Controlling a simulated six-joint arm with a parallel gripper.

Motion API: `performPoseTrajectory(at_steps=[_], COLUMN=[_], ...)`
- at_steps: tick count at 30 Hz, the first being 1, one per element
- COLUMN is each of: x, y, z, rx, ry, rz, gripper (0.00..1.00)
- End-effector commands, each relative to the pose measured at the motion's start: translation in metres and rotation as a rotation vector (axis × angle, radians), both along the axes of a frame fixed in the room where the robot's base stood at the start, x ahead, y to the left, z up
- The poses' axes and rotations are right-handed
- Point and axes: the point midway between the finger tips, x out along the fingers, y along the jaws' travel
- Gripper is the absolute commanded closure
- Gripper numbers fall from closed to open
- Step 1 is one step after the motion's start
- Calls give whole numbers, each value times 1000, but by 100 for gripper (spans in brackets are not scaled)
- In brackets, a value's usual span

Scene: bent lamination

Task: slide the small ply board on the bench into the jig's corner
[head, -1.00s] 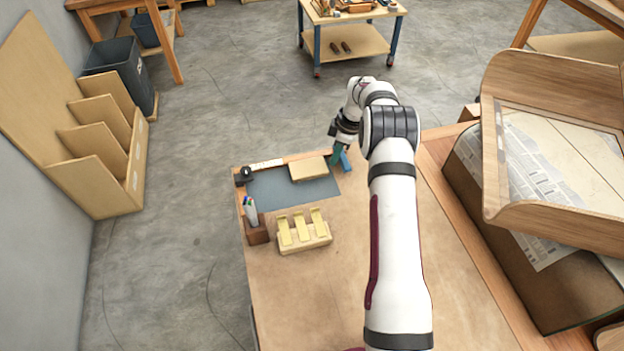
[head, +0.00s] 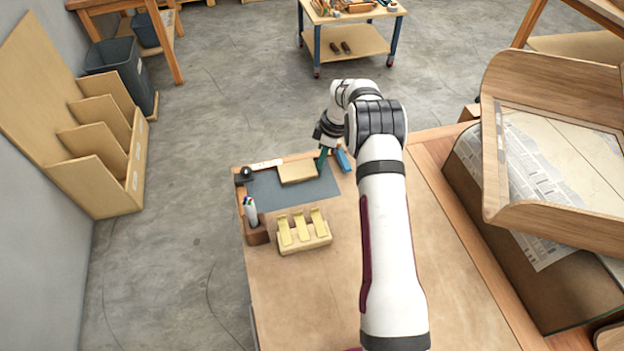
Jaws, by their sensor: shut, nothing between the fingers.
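The small ply board (head: 298,173) lies flat on the grey mat (head: 315,192) at the far end of the bench. A light strip with a pale label (head: 265,165) runs along the bench's far edge, left of the board. A black piece (head: 244,175) sits at the far left corner, where the jig's corner seems to be. A gap of bare mat shows between the board and that corner. My gripper (head: 322,160) is shut and empty, low at the board's right end. Whether its fingertips touch the board is too small to tell.
A blue object (head: 343,160) lies just right of my gripper. A pen holder (head: 257,235) and a wooden block with several yellow pieces (head: 304,238) stand nearer on the bench. The bench top right of them is clear, apart from my arm above it.

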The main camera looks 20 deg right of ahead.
Motion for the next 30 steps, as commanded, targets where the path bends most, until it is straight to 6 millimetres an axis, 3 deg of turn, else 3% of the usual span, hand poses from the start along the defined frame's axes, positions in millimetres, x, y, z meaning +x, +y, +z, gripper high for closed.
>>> performPoseTrajectory(at_steps=[30], x=[0], y=[51], z=[0], rx=[0], ry=[0], rz=[1], gripper=[100])
